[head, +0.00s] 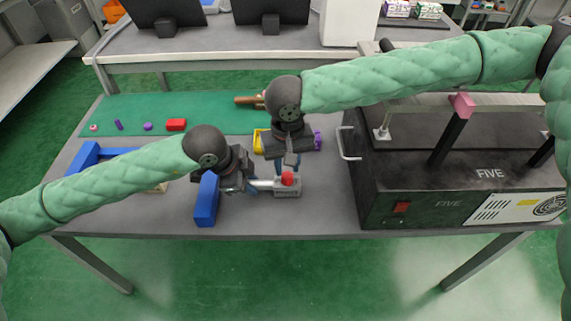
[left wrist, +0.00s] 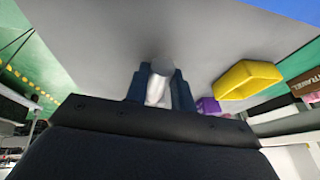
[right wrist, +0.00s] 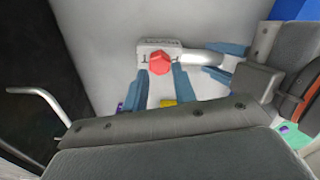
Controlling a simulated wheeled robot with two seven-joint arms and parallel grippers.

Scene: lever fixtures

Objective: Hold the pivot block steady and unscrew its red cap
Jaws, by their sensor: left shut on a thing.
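The grey pivot block (head: 288,192) sits near the table's front edge with its red cap (head: 288,179) on top. A pale bar (head: 263,184) sticks out from its left side. My left gripper (head: 252,185) is shut on this bar, seen as a whitish cylinder (left wrist: 157,88) between the blue fingers in the left wrist view. My right gripper (right wrist: 159,82) points down at the block with its fingers apart. In the right wrist view the red cap (right wrist: 159,62) shows at the fingertips, roughly in line with the gap. I cannot tell if they touch it.
A large black machine (head: 400,195) stands close on the right with a handle. A blue bracket (head: 207,200) lies left of my left gripper. A yellow piece (left wrist: 247,80) and a purple piece (left wrist: 208,105) lie behind the block. Small items rest on the green mat (head: 215,110).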

